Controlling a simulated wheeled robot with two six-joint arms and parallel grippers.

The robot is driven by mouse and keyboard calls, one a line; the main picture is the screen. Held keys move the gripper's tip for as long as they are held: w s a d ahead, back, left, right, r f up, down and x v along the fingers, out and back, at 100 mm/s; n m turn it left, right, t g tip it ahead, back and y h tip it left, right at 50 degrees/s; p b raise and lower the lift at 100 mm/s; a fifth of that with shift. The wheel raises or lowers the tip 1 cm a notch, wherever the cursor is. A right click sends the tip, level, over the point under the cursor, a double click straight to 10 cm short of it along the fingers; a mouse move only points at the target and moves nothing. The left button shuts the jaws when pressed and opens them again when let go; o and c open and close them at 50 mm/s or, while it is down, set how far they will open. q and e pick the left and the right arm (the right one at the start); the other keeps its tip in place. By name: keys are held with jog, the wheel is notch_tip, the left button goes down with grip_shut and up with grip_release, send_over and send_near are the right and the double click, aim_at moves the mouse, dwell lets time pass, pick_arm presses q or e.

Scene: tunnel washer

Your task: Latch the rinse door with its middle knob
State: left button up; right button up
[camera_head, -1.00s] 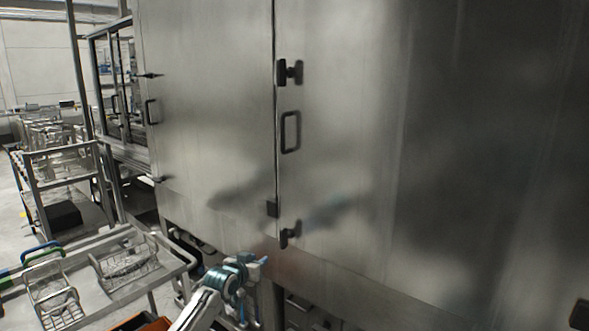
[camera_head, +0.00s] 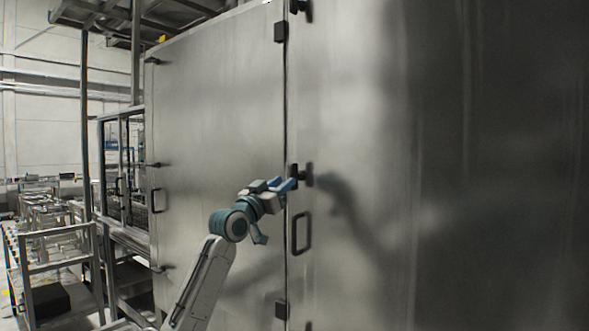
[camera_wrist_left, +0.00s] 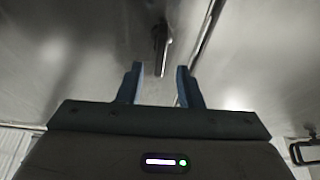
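The tall steel rinse door (camera_head: 360,120) looks flush with the steel panel on its left at a vertical seam. The black middle knob (camera_head: 307,174) is beside this seam, just above a black loop handle (camera_head: 302,232). My left gripper (camera_head: 293,184) is raised to the knob's height, with its blue fingers close to the knob's left side. In the left wrist view, my left gripper's fingers (camera_wrist_left: 160,72) are apart with an empty gap. A dark knob (camera_wrist_left: 160,36) shows just beyond the fingertips; contact cannot be told. My right gripper is not in view.
Another black knob (camera_head: 300,6) is near the top edge of the head view. The left panel (camera_head: 215,110) has its own loop handle (camera_head: 155,200). A metal rack cart (camera_head: 60,245) stands at the far left. The space before the doors looks clear.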

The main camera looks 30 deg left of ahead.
aim_at(290, 175)
pick_arm(q)
jog(key=p+x, duration=0.2)
jog(key=x, duration=0.2)
jog(key=shift+w+r, duration=0.25)
jog(key=shift+r, duration=0.05)
jog(key=shift+w, duration=0.65)
jog(key=shift+s, duration=0.15)
grip_shut()
